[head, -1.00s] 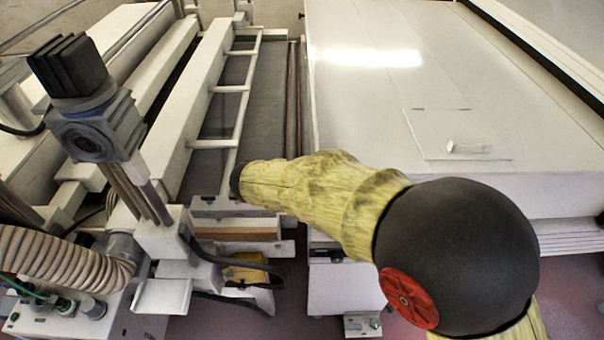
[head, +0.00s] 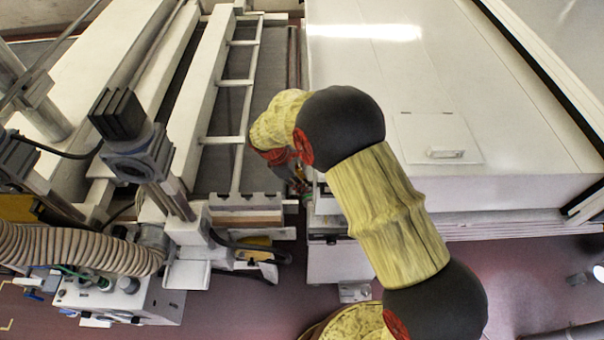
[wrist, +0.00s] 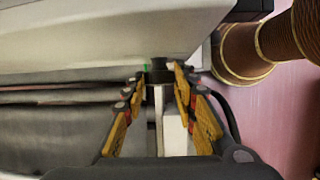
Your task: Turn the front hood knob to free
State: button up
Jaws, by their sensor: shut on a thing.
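A small dark knob (wrist: 158,70) sits at the lower edge of the white hood (wrist: 100,38) in the wrist view. My gripper (wrist: 160,74) has its yellow-and-black fingers on either side of the knob and is shut on it. A small green mark (wrist: 146,67) shows just left of the knob. Which way the knob is turned cannot be made out. In the head view my gripper (head: 298,180) is beside the near left corner of the white tunnel hood (head: 500,185), partly hidden by my arm, and the knob is hidden there.
A conveyor frame with white rails (head: 232,140) runs along the left of the hood. A grey motor block on a post (head: 135,150) and a ribbed hose (head: 80,248) stand at the left. The reddish floor (head: 520,270) is open at the lower right.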

jog(key=shift+w+f+n+g+p, duration=0.1)
jog(key=shift+w+n+g+p, duration=0.1)
jog(key=shift+g+p, duration=0.6)
jog(key=shift+w+f+n+g+p, duration=0.1)
jog(key=shift+n+g+p, duration=0.15)
jog(key=shift+g, duration=0.95)
jog(key=shift+w+n+g+p, duration=0.15)
jog(key=shift+g+p, duration=0.4)
jog(key=shift+g, duration=0.45)
jog(key=o, duration=1.2)
jog(key=shift+r, duration=0.1)
jog(key=shift+c, duration=0.2)
